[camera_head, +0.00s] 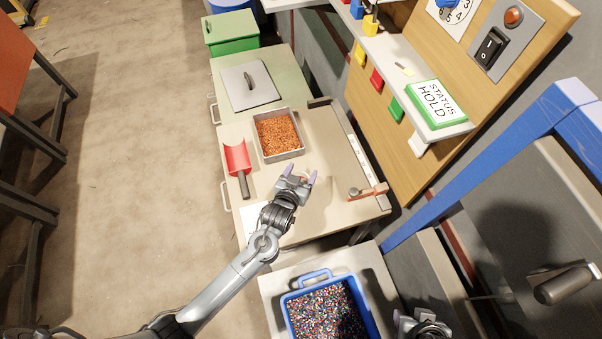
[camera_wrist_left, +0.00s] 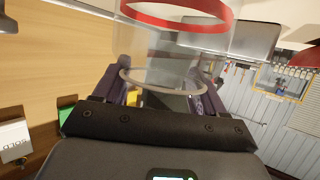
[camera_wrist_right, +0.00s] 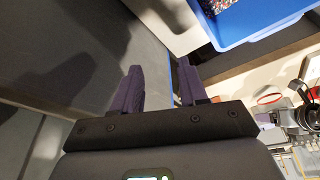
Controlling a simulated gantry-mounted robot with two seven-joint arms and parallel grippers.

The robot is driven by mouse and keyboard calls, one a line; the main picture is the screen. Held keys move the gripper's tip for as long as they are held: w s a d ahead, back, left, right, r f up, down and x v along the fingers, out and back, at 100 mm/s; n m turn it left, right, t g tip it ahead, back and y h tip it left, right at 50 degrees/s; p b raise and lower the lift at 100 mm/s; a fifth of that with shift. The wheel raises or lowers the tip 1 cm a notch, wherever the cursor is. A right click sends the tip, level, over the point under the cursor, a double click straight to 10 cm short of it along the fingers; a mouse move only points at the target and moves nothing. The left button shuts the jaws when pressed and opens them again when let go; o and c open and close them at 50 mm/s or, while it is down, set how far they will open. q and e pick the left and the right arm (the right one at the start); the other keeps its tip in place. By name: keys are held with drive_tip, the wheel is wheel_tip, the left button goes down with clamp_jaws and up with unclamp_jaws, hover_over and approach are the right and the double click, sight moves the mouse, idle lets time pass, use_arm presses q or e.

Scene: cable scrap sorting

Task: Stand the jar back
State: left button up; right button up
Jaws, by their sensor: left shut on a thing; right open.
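The jar (camera_wrist_left: 176,52) is clear, with a red band and a pale ring, and shows between the fingers in the left wrist view. My left gripper (camera_head: 298,177) is shut on it, above the beige table (camera_head: 330,215) in the head view. In that view the clear jar is hard to make out, and I cannot tell whether it is upright or touches the table. My right gripper (camera_wrist_right: 160,88) is open and empty in the right wrist view. In the head view it is at the bottom edge, by the blue bin, partly cut off.
A metal tray of copper-coloured granules (camera_head: 278,136) and a red scoop (camera_head: 238,160) lie on the table's left. A small wooden-and-metal fixture (camera_head: 370,191) sits at its right edge. A blue bin (camera_head: 372,329) of mixed granules stands in front. The shelf (camera_head: 400,70) overhangs behind.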

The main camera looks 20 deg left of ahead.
use_arm(q)
drive_tip(key=o, duration=1.1)
drive_tip(key=shift+f, duration=0.1)
drive_tip(key=shift+r, duration=0.2)
drive_tip(key=s+a+r+g, duration=0.2)
drive_tip(key=s+g, duration=0.1)
drive_tip(key=s, duration=0.6)
drive_tip(key=s+a+r+m+g+p, duration=0.1)
drive_tip(key=s+a+r+g, duration=0.1)
drive_tip(key=s, duration=0.8)
drive_tip(key=s+a+r+m+g+p, duration=0.1)
drive_tip(key=s+g, duration=0.4)
drive_tip(key=s, duration=0.5)
drive_tip(key=shift+a+r, duration=0.25)
drive_tip(key=shift+r, duration=0.35)
drive_tip(key=shift+a+r, duration=0.25)
drive_tip(key=shift+r, duration=0.35)
